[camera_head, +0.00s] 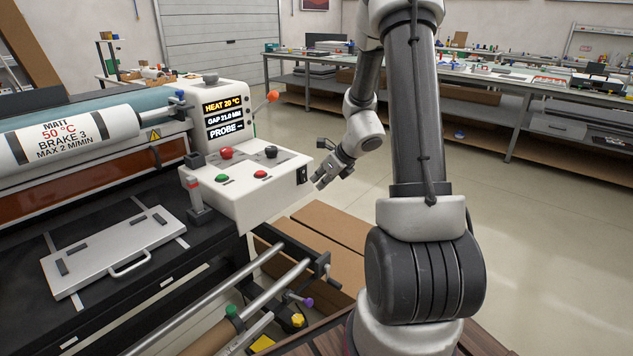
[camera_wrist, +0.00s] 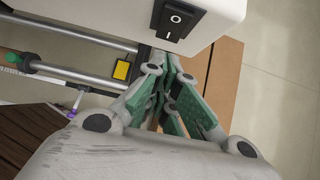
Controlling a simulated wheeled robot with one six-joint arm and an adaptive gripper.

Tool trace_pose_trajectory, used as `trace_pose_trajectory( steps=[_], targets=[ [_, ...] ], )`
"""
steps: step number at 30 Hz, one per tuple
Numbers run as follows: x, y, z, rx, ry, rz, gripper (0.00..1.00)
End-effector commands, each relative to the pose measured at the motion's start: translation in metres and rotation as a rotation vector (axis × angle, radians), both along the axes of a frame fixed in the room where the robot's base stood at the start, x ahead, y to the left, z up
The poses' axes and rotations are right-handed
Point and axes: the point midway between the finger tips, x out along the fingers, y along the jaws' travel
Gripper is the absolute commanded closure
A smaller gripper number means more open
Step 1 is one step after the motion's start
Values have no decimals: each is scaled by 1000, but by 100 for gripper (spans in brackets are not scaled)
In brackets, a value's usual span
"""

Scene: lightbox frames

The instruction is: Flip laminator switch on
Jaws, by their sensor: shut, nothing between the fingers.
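The laminator (camera_head: 250,190) stands at the left of the head view, with a white control box and a display reading HEAT 20 °C. A black rocker switch (camera_head: 302,174) sits on the box's right end face. In the wrist view the switch (camera_wrist: 176,19) shows close up at the top, with I and O marks; I cannot tell which side is pressed. My gripper (camera_head: 321,182) is shut and empty, a little to the right of the switch and apart from it. In the wrist view my gripper (camera_wrist: 168,72) points toward the box, its fingertips just below the switch.
Red, green and black buttons (camera_head: 226,153) top the control box. A grey plate with a handle (camera_head: 115,250) lies on the laminator's front bed. Metal rollers (camera_head: 270,262) and cardboard boxes (camera_head: 325,228) are below the switch. Open floor (camera_head: 550,240) lies to the right.

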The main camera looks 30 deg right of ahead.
Motion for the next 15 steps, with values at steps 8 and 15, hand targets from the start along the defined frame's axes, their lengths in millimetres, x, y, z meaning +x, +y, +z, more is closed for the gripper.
trace_pose_trajectory(
  steps=[8,15],
  targets=[
    [-33,-14,42,-2,-1,-2,100],
    [-55,-22,71,0,1,0,100]
  ],
)
